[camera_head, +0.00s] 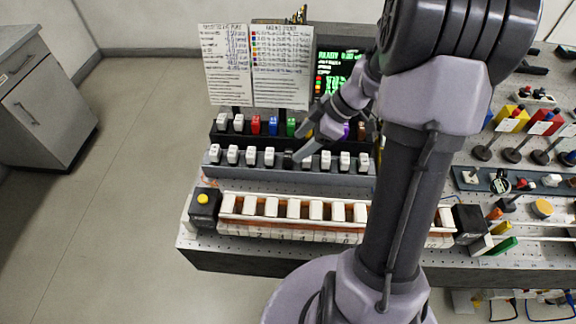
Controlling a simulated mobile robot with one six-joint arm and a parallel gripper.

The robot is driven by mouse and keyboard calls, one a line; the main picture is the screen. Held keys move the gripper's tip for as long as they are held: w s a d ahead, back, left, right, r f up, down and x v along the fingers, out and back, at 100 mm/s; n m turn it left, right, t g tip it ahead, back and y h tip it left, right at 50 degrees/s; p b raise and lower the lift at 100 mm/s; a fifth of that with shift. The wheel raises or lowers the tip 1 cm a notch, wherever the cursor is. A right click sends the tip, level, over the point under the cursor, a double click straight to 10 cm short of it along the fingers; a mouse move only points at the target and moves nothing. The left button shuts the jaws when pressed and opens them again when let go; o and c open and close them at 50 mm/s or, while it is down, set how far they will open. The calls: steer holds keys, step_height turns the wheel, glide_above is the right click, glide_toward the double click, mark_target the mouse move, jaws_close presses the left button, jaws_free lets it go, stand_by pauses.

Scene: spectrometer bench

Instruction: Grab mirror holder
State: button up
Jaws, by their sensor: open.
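My gripper (304,146) is open over the stepped rack, with its fingers pointing left and down. Its lower fingertip is close to a dark block (288,159) in the front grey row, beside several white blocks (250,154). I cannot tell whether it touches. The back black row holds white blocks (223,121), a red block (256,124), a blue block (273,125) and a green block (291,127). I cannot tell which of these small pieces is the mirror holder. My arm hides the rack's right part.
A long white-framed unit (316,210) with dark end boxes (204,207) lies along the bench front. Two printed sheets (226,65) and a screen (333,76) stand behind. Colored optics on posts (511,119) crowd the right side. A cabinet (45,100) is far left across open floor.

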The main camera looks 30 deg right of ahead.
mark_target(289, 154)
steer(key=b+x, duration=0.1)
steer(key=x, duration=0.5)
steer(key=shift+s+a+b, duration=0.15)
steer(key=shift+a+b, duration=0.2)
steer(key=shift+r, duration=0.15)
jaws_close()
